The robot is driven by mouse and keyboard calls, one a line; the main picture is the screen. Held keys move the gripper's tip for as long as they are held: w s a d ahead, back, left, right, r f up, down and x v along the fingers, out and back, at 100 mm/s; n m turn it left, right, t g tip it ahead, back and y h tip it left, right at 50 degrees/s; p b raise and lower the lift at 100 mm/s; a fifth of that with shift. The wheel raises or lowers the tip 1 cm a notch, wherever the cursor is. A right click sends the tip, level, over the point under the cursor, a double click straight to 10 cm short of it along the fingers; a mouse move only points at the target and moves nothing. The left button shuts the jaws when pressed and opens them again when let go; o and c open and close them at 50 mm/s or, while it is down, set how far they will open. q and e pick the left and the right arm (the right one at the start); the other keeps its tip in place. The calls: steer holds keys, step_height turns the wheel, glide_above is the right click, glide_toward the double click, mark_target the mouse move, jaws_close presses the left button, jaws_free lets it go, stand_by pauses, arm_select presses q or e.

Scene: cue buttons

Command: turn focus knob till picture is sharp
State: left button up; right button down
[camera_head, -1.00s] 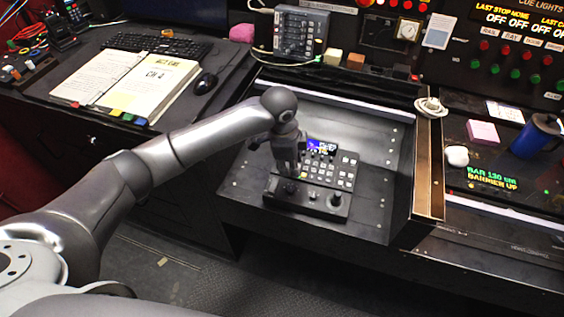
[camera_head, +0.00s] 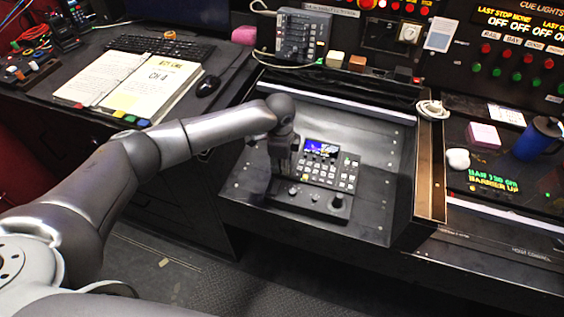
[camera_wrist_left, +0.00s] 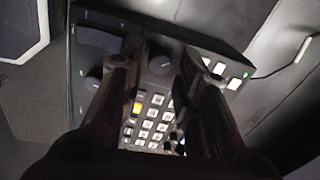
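The black control panel (camera_head: 312,211) has a small screen (camera_head: 320,148) with a blue picture, too small to judge for sharpness. A row of knobs lies along its front: a left knob (camera_head: 293,191), a middle one (camera_head: 315,197) and a larger right one (camera_head: 337,203). No label shows which is for focus. My left gripper (camera_head: 273,185) points down over the panel's left end. In the left wrist view its fingers (camera_wrist_left: 162,62) stand apart, with a knob (camera_wrist_left: 160,66) seen between them; contact cannot be told. My right gripper is not in view.
The panel sits in a recessed black console tray (camera_head: 375,150) with raised walls. An open binder (camera_head: 155,85), keyboard (camera_head: 160,46) and mouse (camera_head: 207,85) are on the left desk. A blue mug (camera_head: 535,138) stands at the right.

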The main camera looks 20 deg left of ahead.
arm_select(q)
steer(key=shift+w+f, duration=0.1)
steer(key=shift+f, duration=0.55)
jaws_close()
steer(key=shift+r+m+p, duration=0.15)
steer(key=shift+m+p, duration=0.65)
steer(key=shift+m, duration=0.2)
steer(key=shift+m+p, duration=0.45)
steer(key=shift+m, duration=1.05)
jaws_free()
